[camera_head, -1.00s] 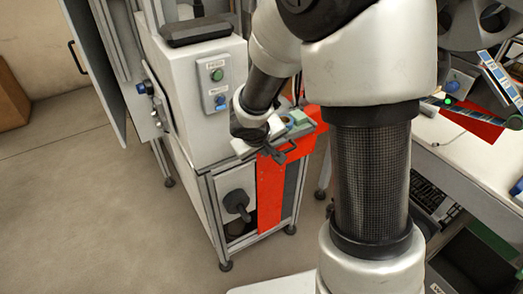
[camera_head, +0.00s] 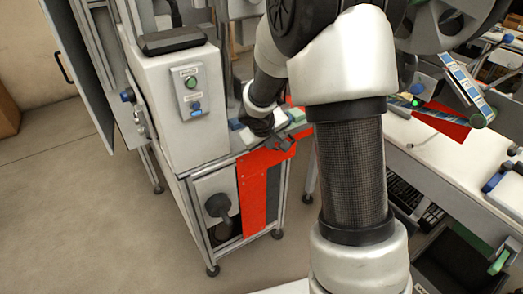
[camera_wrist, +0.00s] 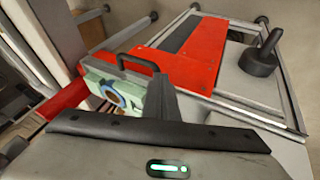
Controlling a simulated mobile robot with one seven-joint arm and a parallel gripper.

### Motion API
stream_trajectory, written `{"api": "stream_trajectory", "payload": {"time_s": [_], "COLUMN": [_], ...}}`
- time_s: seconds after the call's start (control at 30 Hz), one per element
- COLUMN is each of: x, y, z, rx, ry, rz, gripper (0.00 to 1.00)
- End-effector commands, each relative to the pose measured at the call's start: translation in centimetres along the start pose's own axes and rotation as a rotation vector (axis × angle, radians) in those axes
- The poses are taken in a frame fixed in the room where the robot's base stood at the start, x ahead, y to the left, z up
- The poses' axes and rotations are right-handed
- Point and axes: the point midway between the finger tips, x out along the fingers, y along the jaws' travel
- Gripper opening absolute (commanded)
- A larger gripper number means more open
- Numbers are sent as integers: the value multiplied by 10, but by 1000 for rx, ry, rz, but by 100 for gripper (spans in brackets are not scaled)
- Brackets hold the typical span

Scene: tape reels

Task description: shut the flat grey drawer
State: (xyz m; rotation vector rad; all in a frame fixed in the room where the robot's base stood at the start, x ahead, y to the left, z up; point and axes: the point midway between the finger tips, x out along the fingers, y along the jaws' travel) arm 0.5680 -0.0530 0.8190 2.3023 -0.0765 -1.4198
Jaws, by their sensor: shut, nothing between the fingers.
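The flat grey drawer (camera_head: 287,133) sits at the top of the machine stand's red-panelled side, partly open. Green pieces and a ring with an orange-brown middle (camera_wrist: 112,95) show in it in the wrist view. Its black handle (camera_wrist: 138,60) arches in front of the red panel (camera_wrist: 188,55). My gripper (camera_head: 284,146) is shut and empty at the drawer front. In the wrist view, its dark fingers (camera_wrist: 160,88) stand together close beside the handle. I cannot tell whether they touch it. The wrist hides part of the drawer in the head view.
The white machine (camera_head: 185,120) with a button box (camera_head: 190,92) stands left of the drawer. A black knob (camera_head: 218,206) sticks out below. A white bench (camera_head: 440,165) with a keyboard is at the right. The floor (camera_head: 100,220) in front is clear.

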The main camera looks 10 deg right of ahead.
Motion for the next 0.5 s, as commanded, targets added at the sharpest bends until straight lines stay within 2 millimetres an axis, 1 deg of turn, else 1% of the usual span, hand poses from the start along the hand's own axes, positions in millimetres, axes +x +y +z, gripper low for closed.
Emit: {"api": "stream_trajectory", "payload": {"time_s": [0.03, 0.2, 0.3, 0.5], "x": [6, 22, 30, 44], "y": [14, 55, 75, 104], "z": [2, 3, 4, 5], "rx": [6, 5, 5, 3], "ry": [-5, -5, -5, -2], "rz": [3, 2, 1, -1], "gripper": [0, 0, 0, 0]}}
